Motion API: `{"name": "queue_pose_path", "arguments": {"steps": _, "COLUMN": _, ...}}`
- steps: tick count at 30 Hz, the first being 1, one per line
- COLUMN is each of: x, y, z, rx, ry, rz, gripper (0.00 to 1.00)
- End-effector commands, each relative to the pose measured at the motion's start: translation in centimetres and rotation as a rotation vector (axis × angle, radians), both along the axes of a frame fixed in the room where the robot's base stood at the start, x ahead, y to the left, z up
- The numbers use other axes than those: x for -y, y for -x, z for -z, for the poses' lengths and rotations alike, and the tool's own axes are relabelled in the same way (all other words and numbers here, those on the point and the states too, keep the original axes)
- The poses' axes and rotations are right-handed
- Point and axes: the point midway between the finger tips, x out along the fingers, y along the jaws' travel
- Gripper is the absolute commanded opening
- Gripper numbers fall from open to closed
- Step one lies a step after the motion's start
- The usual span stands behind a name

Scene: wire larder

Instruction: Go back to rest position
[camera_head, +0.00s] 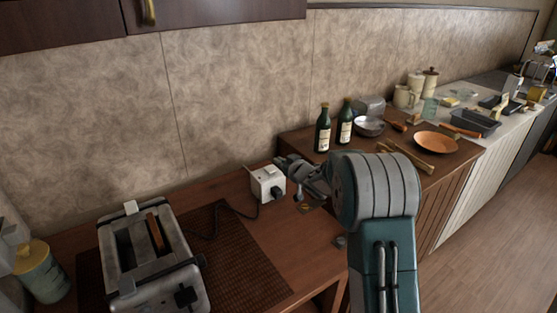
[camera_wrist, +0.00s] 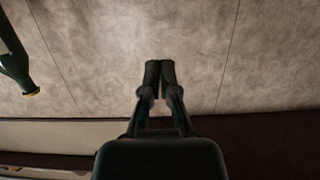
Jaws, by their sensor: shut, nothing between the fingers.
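My gripper (camera_head: 287,163) is held out over the wooden counter, close to a small white box (camera_head: 268,184) with a dark knob and a cord. In the head view I cannot tell whether it touches the box. In the wrist view my gripper (camera_wrist: 160,68) is shut, its two fingertips together with nothing between them, in front of the mottled wall (camera_wrist: 110,50). My arm reaches in from the bottom right of the head view, and its thick joint hides part of the counter.
A toaster (camera_head: 150,262) stands on a dark woven mat (camera_head: 240,250) at the left. A yellow-lidded jar (camera_head: 40,275) stands at far left. Floor (camera_head: 500,220) is clear at right.

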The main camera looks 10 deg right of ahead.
Motion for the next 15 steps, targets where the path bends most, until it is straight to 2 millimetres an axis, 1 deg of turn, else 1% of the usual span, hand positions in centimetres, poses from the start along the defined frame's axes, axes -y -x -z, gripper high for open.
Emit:
{"name": "queue_pose_path", "arguments": {"steps": 2, "x": 0.2, "y": 0.1, "z": -0.5, "rx": 0.001, "ry": 0.004, "rz": 0.01, "gripper": 0.0}}
{"name": "queue_pose_path", "arguments": {"steps": 4, "x": 0.6, "y": 0.5, "z": -1.4, "rx": -0.003, "ry": 0.016, "rz": 0.033, "gripper": 0.0}}
{"name": "queue_pose_path", "arguments": {"steps": 8, "x": 1.4, "y": 2.0, "z": -4.2, "rx": -0.024, "ry": 0.054, "rz": 0.109, "gripper": 0.0}}
{"name": "queue_pose_path", "arguments": {"steps": 12, "x": 2.0, "y": 4.3, "z": -6.9, "rx": -0.06, "ry": 0.096, "rz": 0.194, "gripper": 0.0}}
{"name": "queue_pose_path", "arguments": {"steps": 15, "x": 2.5, "y": 6.3, "z": -8.5, "rx": -0.094, "ry": 0.12, "rz": 0.25, "gripper": 0.0}}
